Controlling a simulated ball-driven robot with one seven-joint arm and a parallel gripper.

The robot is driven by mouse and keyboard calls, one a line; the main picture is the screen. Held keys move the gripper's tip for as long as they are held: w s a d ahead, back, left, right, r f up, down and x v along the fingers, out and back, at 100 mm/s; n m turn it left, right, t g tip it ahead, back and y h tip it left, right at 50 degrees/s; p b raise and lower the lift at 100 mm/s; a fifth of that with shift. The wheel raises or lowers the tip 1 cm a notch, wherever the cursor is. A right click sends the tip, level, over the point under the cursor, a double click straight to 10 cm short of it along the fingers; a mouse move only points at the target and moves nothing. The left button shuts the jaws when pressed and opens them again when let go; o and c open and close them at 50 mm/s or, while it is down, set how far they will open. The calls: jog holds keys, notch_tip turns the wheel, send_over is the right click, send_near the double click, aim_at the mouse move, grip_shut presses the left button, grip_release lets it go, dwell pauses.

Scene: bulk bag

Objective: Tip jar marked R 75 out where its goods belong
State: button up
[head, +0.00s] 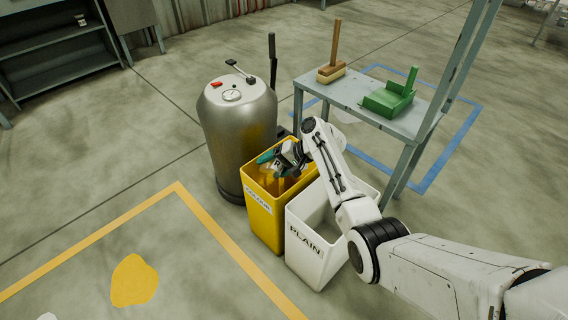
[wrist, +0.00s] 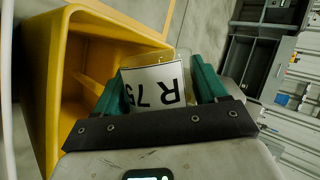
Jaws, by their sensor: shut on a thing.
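The jar marked R 75 (wrist: 155,86) is clear, with a white label that reads upside down in the wrist view. My gripper (wrist: 157,72) is shut on it, with a green finger on each side. In the head view my gripper (head: 269,158) is over the mouth of the yellow bin (head: 262,216), which also fills the left of the wrist view (wrist: 42,60). The yellow bin's label is too blurred to read surely. The white bin marked PLAIN (head: 303,262) stands beside it, partly behind my arm. I cannot tell what the jar holds.
A metal drum (head: 238,135) with a gauge stands close behind the yellow bin. A grey bench (head: 345,92) behind my arm carries a brush (head: 331,68) and a green dustpan (head: 390,98). A yellow patch (head: 134,281) lies on the open floor at left.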

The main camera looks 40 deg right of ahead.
dwell(0.4)
jog(key=shift+w+d+r+m+y, duration=0.1)
jog(key=shift+d+r+m+y, duration=0.1)
jog(key=shift+r+m+y, duration=0.15)
jog(key=shift+r+m+y+b, duration=0.25)
jog(key=shift+y+b, duration=0.1)
jog(key=shift+y, duration=0.2)
jog(key=shift+w+d+r+m+g+y+b, duration=0.1)
jog(key=shift+d+r+m+g+y+b, duration=0.2)
jog(key=shift+b, duration=0.6)
jog(key=shift+r+y, duration=0.2)
jog(key=shift+y, duration=0.2)
jog(key=shift+m, duration=0.3)
